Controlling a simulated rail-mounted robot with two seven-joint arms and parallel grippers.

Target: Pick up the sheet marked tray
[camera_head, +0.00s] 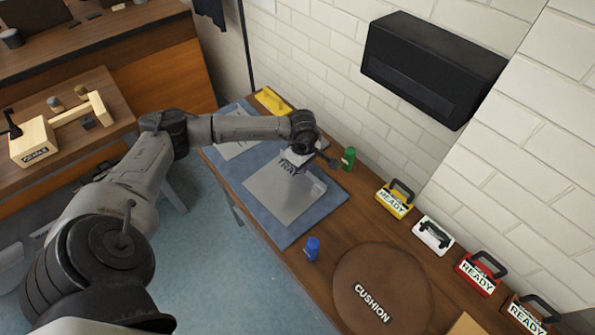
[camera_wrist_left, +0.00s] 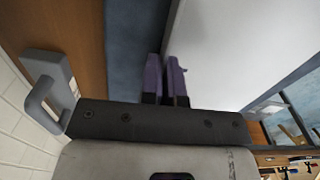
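The grey sheet (camera_head: 280,200) lies over the blue mat (camera_head: 317,219) on the wooden bench. In the left wrist view the sheet (camera_wrist_left: 235,45) fills the right side as a pale flat face. The two purple fingers of my left gripper (camera_wrist_left: 165,80) are close together at the sheet's edge, with a narrow gap. I cannot tell whether the edge is pinched between them. My right gripper is not in view.
A green bottle (camera_head: 348,158) stands close right of the gripper and a blue one (camera_head: 312,248) near the bench's front edge. A round brown cushion (camera_head: 385,285), several "READY" boxes and a yellow item (camera_head: 273,101) are also on the bench. A black wall box (camera_head: 430,65) overhangs.

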